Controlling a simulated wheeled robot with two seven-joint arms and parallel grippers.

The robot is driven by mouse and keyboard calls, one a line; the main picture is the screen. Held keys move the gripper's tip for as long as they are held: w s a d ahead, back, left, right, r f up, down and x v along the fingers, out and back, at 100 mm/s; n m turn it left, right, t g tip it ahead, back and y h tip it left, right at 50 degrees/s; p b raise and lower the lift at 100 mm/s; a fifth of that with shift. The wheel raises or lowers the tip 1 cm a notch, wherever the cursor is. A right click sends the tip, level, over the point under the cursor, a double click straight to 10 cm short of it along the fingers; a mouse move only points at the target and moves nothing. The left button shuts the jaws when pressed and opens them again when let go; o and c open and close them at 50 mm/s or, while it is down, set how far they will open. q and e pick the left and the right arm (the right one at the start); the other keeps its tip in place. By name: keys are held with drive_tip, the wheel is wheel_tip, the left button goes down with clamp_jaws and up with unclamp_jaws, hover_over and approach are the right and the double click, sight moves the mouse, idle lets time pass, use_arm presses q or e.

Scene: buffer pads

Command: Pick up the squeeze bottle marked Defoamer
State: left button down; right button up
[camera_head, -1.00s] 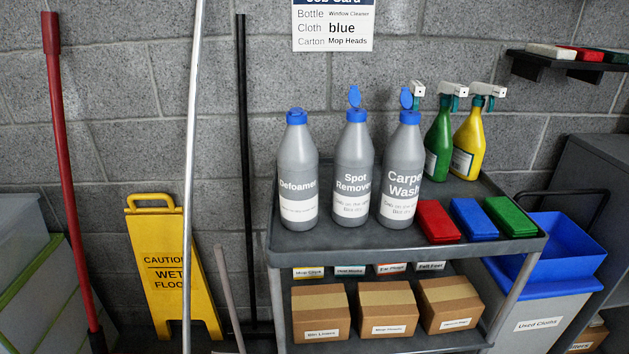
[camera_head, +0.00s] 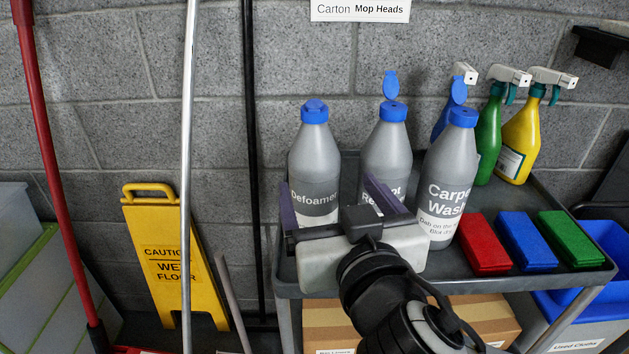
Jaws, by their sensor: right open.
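The grey Defoamer squeeze bottle (camera_head: 314,160) stands upright at the left end of the cart's top shelf, its blue cap shut. My right gripper (camera_head: 328,184) is open and empty, low in front of it. One finger shows at the bottle's left edge, the other in front of the Spot Remover bottle (camera_head: 385,150). The gripper body hides the Defoamer's base; I cannot tell whether a finger touches it. The Carpet Wash bottle (camera_head: 450,165) stands further right. Both of these have flipped-up blue caps. My left gripper is not in view.
On the cart (camera_head: 590,280), red (camera_head: 483,243), blue (camera_head: 526,241) and green (camera_head: 570,239) blocks lie right of the bottles. Several spray bottles stand behind. A black pole (camera_head: 251,130) and a yellow wet-floor sign (camera_head: 172,260) are to the left.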

sight(323, 176)
drive_tip(key=x, duration=0.3)
drive_tip(key=shift+w+a, duration=0.1)
drive_tip(key=shift+w, duration=0.15)
drive_tip(key=x, duration=0.5)
drive_tip(key=shift+s+a+r+p, duration=0.1)
drive_tip(key=shift+a+p, duration=0.1)
drive_tip(key=shift+p, duration=0.15)
drive_tip(key=shift+w, duration=0.4)
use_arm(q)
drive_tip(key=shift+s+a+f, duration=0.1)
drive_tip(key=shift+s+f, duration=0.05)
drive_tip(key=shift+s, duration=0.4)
